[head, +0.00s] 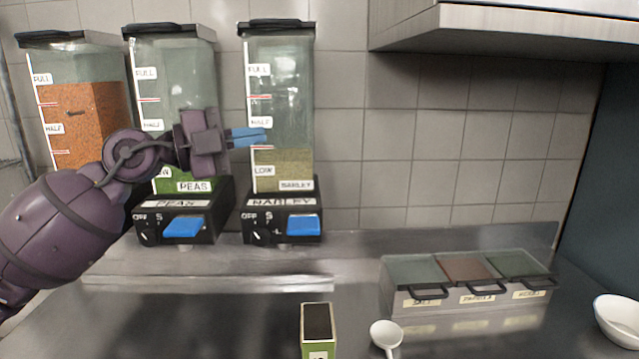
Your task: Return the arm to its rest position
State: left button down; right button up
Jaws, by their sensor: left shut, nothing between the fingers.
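My left gripper (262,136) reaches in from the left on a purple arm. Its blue fingers are shut with nothing between them. They appear in front of the barley dispenser (280,100); whether they touch it I cannot tell. The gripper's body covers part of the peas dispenser (172,70). My right gripper is not in view.
A dispenser of orange grain (85,110) stands at the left. Blue levers (303,226) front the bases. A lidded three-part spice box (470,300), a green box (317,332), a white spoon (386,335) and a white bowl (620,318) are on the metal counter. A shelf (500,28) overhangs right.

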pick_arm(q)
jog(key=s+a+f+n+t+y, duration=0.3)
jog(key=a+f+n+y, duration=0.35)
jog(key=f+n, duration=0.3)
jog(key=s+a+f+n+t+y, duration=0.3)
jog(key=a+f+n+t+y, duration=0.15)
jog(key=f+n+y, duration=0.4)
jog(key=s+a+f+n+t+y, duration=0.35)
jog(key=a+f+n+y, duration=0.2)
jog(key=f+n, duration=0.5)
jog(key=s+f+g+h, duration=0.1)
jog(key=s+f+g, duration=0.8)
jog(key=s, duration=0.4)
jog(key=s+f+g+h, duration=0.1)
jog(key=s+f+g, duration=0.5)
jog(key=s+f, duration=0.6)
jog(key=w+f+m+t, duration=0.1)
jog(key=w+f+t, duration=0.5)
jog(key=f+t, duration=0.2)
jog(key=shift+a+f+h, duration=0.4)
jog(key=shift+h, duration=0.05)
